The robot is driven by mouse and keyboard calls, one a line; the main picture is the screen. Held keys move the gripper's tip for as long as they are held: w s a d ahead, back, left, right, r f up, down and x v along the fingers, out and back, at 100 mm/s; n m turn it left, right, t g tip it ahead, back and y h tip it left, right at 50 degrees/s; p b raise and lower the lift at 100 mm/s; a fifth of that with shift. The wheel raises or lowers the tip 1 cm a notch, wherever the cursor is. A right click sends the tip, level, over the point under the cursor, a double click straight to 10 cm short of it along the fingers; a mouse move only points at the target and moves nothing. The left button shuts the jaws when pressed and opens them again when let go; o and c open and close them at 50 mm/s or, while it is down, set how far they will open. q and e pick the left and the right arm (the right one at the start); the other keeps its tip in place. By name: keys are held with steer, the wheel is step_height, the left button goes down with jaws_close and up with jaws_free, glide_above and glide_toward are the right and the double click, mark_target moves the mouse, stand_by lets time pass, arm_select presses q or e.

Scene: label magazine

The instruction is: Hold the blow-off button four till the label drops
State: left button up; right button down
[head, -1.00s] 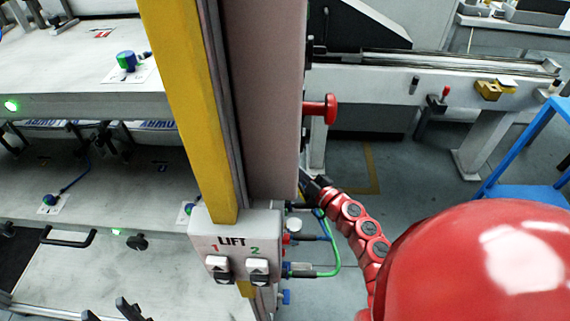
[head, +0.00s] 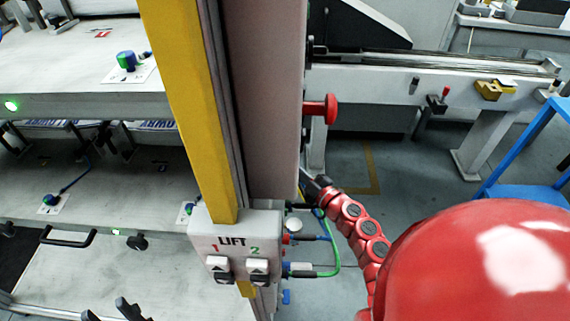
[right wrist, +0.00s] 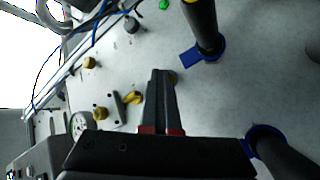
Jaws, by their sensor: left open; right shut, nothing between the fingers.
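No button marked four can be read in either view. In the right wrist view, my right gripper (right wrist: 160,73) is shut and empty. Its dark fingers point at a pale panel (right wrist: 225,100). A small brass-coloured knob (right wrist: 172,77) shows just beside the fingertips; I cannot tell whether they touch it. In the head view, two dark prongs at the bottom left look like the open, empty fingers of my left gripper (head: 130,308); the rest is cut off. Blue-printed sheets (head: 158,125) show partly in the gap under the upper shelf. No dropped label is seen.
A yellow column (head: 190,110) rises above a LIFT box (head: 235,245) with switches 1 and 2. A red mushroom knob (head: 325,109) sticks out beside it.

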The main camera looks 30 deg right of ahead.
steer(key=shift+s+d, duration=0.4)
steer(key=shift+d, duration=0.3)
steer(key=shift+s+d, duration=0.45)
steer(key=shift+d, duration=0.25)
steer(key=shift+s+d, duration=0.4)
steer(key=shift+d, duration=0.3)
steer(key=shift+s+d, duration=0.45)
steer(key=shift+d, duration=0.25)
